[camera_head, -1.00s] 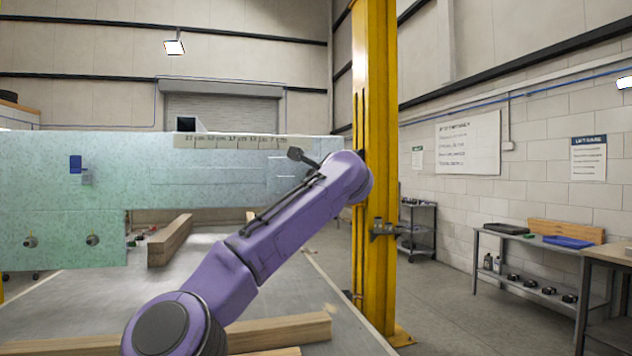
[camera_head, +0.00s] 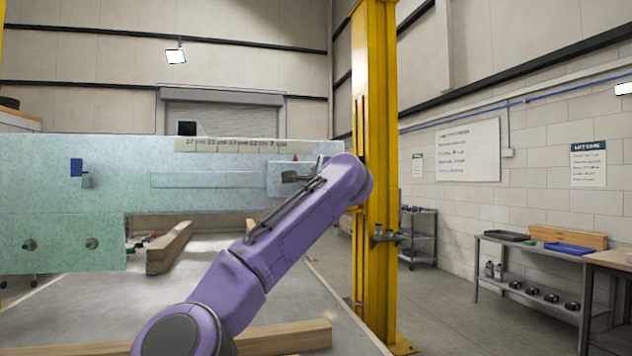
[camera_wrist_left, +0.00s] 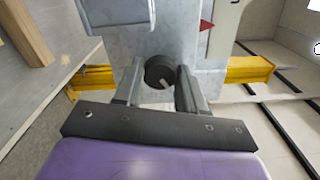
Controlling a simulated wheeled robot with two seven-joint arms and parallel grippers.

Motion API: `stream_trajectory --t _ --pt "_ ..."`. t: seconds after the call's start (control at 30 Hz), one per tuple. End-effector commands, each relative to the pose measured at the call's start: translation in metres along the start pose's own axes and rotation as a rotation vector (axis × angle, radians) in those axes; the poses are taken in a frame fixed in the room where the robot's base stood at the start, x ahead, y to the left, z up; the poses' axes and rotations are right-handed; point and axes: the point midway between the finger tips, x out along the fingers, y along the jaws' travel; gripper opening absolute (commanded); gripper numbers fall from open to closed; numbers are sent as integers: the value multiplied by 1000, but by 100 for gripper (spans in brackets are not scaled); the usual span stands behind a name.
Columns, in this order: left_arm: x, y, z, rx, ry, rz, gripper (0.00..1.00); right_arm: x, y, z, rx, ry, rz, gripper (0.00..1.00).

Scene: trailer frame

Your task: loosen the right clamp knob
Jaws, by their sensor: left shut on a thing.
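The right clamp knob (camera_wrist_left: 158,68) is a dark round knob on a grey metal plate in the left wrist view. A red triangular marker (camera_wrist_left: 206,27) sits beside it. My left gripper (camera_wrist_left: 160,80) has a finger on each side of the knob and is shut on it. In the head view my purple arm reaches across the bench to the right end of the pale green panel (camera_head: 200,165), where the dark gripper (camera_head: 291,177) shows just below the red marker. The knob itself is not clear there. My right gripper is not in view.
A yellow post (camera_head: 375,120) stands close behind my arm on the right. Wooden beams (camera_head: 170,247) lie on the bench. The panel carries a blue tab (camera_head: 76,167) and small round fittings (camera_head: 91,243) at left. A shelf table (camera_head: 530,253) stands at the right wall.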

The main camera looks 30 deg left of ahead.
Motion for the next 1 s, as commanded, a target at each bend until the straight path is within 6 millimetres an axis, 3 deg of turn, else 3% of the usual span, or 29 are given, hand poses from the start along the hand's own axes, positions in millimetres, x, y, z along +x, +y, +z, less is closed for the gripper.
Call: stream_trajectory --t 0.27,0.3,0.37,0.4,0.73,1.0 --pt "0 0 0 -2 1 2 9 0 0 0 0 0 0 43" --pt "0 0 0 -2 1 2 43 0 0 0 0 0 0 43" --pt "0 0 0 -2 1 2 63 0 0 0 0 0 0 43" --pt "0 0 0 -1 1 2 66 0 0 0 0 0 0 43" --pt "-7 2 -1 -1 1 -1 66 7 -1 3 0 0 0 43" --pt "-68 6 -2 0 1 -4 66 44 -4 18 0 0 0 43"
